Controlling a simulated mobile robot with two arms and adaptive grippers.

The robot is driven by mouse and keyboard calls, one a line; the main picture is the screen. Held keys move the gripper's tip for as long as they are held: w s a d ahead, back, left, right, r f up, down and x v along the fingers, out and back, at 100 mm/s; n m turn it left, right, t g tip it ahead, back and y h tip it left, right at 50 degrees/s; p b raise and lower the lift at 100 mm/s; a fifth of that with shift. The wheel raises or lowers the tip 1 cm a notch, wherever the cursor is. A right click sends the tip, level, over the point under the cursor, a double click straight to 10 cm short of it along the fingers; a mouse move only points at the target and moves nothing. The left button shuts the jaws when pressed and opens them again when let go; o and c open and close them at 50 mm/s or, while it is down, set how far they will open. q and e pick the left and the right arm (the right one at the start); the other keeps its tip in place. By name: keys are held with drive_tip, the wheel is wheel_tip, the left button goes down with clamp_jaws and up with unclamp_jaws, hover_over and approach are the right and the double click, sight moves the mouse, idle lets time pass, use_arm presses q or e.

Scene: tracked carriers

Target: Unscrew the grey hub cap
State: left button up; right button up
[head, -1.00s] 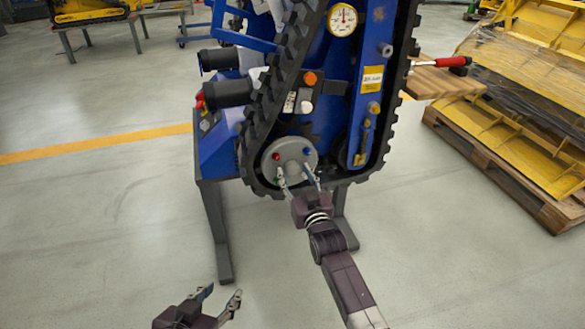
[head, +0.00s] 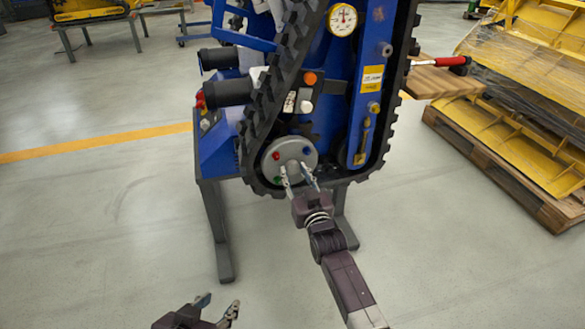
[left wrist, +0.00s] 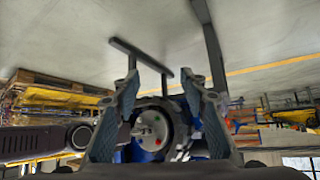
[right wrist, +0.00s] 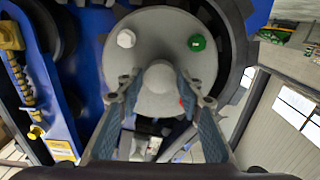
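The grey hub cap (head: 291,151) is a round disc low on the blue tracked machine, inside the track loop. It has coloured dots near its rim and a round central knob, seen in the right wrist view (right wrist: 160,78). My right gripper (head: 297,171) reaches the disc from the front. Its two fingers (right wrist: 160,85) lie close on either side of the knob and look closed on it; contact is partly hidden. My left gripper (head: 216,304) is open and empty, low at the front. The left wrist view shows the hub cap (left wrist: 150,129) beyond its spread fingers.
The black track (head: 252,135) curves closely around the hub cap. The machine rests on a grey stand (head: 217,240). A wooden board with a red-handled tool (head: 450,62) is at the right. Yellow parts on a pallet (head: 535,195) stand further right. The floor in front is clear.

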drive_tip(key=shift+c, duration=1.2)
drive_tip(key=shift+r+n, duration=0.1)
drive_tip(key=shift+n, duration=2.1)
drive_tip(key=n, duration=0.5)
use_arm(q)
drive_tip(key=shift+w+d+r+t, duration=0.25)
drive_tip(key=shift+w+r+t, duration=0.25)
drive_tip(key=shift+w+r, duration=0.3)
drive_tip(key=shift+w, duration=0.1)
use_arm(e)
drive_tip(key=shift+n, duration=0.3)
